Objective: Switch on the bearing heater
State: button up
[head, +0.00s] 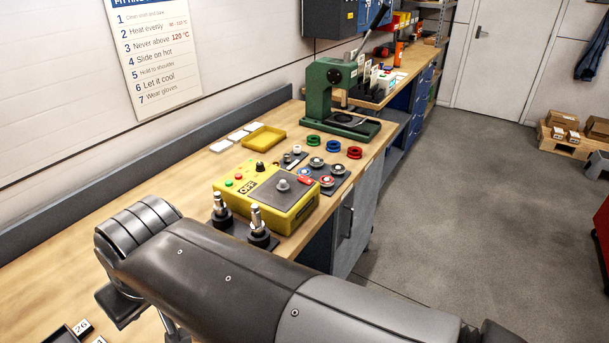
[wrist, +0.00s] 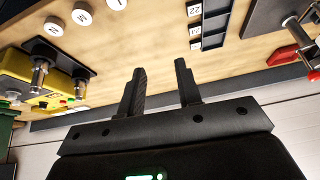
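The bearing heater is a yellow box (head: 303,214) on the wooden bench in the middle of the head view. Its left panel carries a green button (head: 228,183), a red button (head: 238,176) and a black knob (head: 260,167). A dark plate with a metal post covers its top right. Part of the yellow box (wrist: 14,65) also shows at the left of the wrist view, upside down. My gripper (wrist: 161,68) is open, with nothing between its two fingers, apart from the heater. The head view hides the gripper behind my arm.
Two metal shafts on dark bases (head: 257,225) stand close in front of the heater. A green press (head: 335,95), a yellow tray (head: 264,138) and coloured rings (head: 333,146) lie beyond it. The wrist view shows round white numbered caps (wrist: 82,13) and a dark slotted rack (wrist: 209,30).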

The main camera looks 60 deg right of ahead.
jog(key=w+d+r+m, duration=0.1)
jog(key=w+d, duration=0.1)
jog(key=d, duration=0.1)
jog(key=w+d+r+m, duration=0.2)
jog(key=d, duration=0.1)
jog(key=w+d+r+m+g, duration=0.1)
jog(key=w+d+r, duration=0.1)
jog(key=w+d, duration=0.1)
jog(key=shift+m, duration=0.3)
grip_shut()
jog(key=w+d+r+m+g, duration=0.1)
jog(key=w+d+m, duration=0.1)
jog(key=d, duration=0.5)
jog(key=w+d+r+m, duration=0.2)
jog(key=d+m, duration=0.1)
jog(key=d, duration=0.4)
jog(key=s+d+f+m, duration=0.1)
jog(key=s+d+m, duration=0.1)
jog(key=d, duration=0.8)
jog(key=s+d+f+m+g, duration=0.1)
jog(key=s+d+m, duration=0.1)
jog(key=d, duration=0.8)
jog(key=s+d+f+m+g, duration=0.1)
jog(key=d+m, duration=0.3)
jog(key=d, duration=0.7)
jog(key=shift+s+f, duration=0.45)
jog(key=shift+s, duration=0.15)
